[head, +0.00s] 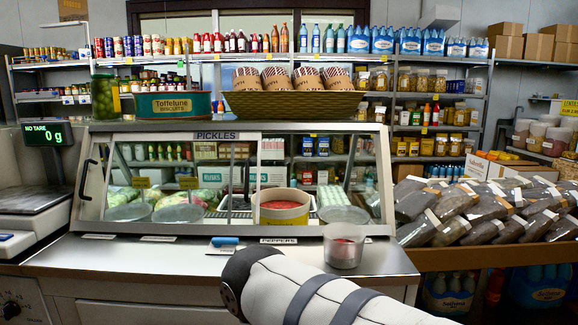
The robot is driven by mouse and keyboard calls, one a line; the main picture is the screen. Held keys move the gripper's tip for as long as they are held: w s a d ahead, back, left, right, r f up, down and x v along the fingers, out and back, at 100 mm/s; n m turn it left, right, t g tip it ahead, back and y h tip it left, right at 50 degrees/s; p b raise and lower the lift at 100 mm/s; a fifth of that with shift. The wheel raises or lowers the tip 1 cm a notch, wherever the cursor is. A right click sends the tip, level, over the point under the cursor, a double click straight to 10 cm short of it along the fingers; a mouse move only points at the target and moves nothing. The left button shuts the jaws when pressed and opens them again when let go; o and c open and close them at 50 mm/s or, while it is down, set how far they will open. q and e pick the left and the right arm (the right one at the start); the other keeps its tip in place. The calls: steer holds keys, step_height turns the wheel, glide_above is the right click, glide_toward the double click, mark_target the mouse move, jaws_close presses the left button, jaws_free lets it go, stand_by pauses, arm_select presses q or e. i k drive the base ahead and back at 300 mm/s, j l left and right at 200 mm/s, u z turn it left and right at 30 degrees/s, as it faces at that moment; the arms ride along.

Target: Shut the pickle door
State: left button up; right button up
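The glass-fronted counter case (235,226) stands across the middle of the head view, with a "PICKLES" label (215,135) on its top rail. Sloping glass (160,160) with reflections fills its left part, and a dark handle (87,178) is at its left end. An upright divider stands near the middle. I cannot tell for sure how far the pickle door is open. Inside are a round yellow-rimmed tub (283,216) and several plates of food. One white arm of mine reaches in from the lower right, in front of the case; its gripper is out of view. My other gripper is not visible.
A clear tub with red contents (344,246) and a blue-handled item (224,241) are on the steel counter (180,262). A pickle jar (105,97), a biscuit tin (173,104) and a basket (290,104) stand on top. A scale (30,200) is left; bagged goods (470,212) are right.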

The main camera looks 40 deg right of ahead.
mark_target(185, 135)
steer(key=z, duration=0.75)
